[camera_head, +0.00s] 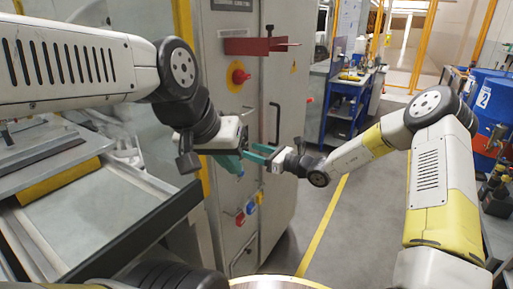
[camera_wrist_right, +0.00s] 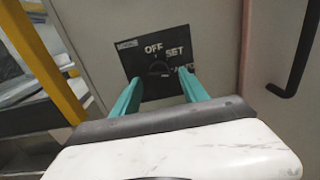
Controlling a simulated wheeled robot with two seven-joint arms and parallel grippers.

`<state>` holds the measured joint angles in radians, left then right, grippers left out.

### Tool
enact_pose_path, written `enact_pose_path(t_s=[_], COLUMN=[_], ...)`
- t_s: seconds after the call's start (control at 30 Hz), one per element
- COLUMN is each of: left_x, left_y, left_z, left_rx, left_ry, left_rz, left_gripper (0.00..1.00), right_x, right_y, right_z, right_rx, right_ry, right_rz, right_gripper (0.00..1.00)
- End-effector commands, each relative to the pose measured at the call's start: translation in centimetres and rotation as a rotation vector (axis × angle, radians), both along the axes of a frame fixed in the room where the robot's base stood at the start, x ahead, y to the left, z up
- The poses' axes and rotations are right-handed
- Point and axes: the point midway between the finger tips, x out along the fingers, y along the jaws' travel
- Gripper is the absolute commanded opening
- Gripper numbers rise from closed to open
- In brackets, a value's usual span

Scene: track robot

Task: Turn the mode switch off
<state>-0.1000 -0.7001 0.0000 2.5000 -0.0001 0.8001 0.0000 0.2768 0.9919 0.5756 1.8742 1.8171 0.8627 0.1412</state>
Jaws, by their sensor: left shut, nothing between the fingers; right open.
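The mode switch (camera_wrist_right: 159,69) is a dark round knob on a black square plate (camera_wrist_right: 140,60), in the right wrist view. The plate is lettered OFF at the top and SET at the upper right, with a further label at the right partly covered by a finger. Which label the knob points to is too small to tell. My right gripper (camera_wrist_right: 160,78) is open and empty, its teal fingers on either side of the knob. In the head view, my right gripper (camera_head: 256,153) points left at the cabinet, and my left gripper (camera_head: 233,167) is shut and empty close below it. The switch is hidden there.
The grey cabinet (camera_head: 262,85) carries a red emergency button (camera_head: 238,76), a red bracket (camera_head: 255,46), a black door handle (camera_head: 274,123) and coloured knobs (camera_head: 246,211) lower down. A metal tray (camera_head: 95,215) juts out at the left. Open floor (camera_head: 345,215) lies right of the cabinet.

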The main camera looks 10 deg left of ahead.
Motion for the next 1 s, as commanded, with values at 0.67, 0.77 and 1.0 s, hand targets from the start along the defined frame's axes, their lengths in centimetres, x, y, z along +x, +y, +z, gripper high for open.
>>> enact_pose_path(t_s=[0.67, 0.77, 1.0], left_x=[0.0, 0.0, 0.0], left_y=[0.0, 0.0, 0.0], left_z=[0.0, 0.0, 0.0], left_rx=[0.000, 0.000, 0.000], left_ry=[0.000, 0.000, 0.000], left_rz=[0.000, 0.000, 0.000], left_gripper=[0.00, 0.00, 0.00], right_x=[0.9, 0.9, 0.9], right_y=[2.7, 2.7, 2.7], right_z=[0.0, 0.0, 0.0], right_rx=[-0.001, -0.001, -0.004], right_ry=[-0.001, -0.001, -0.009], right_rz=[0.001, 0.001, 0.001], right_gripper=[0.26, 0.07, 0.00])
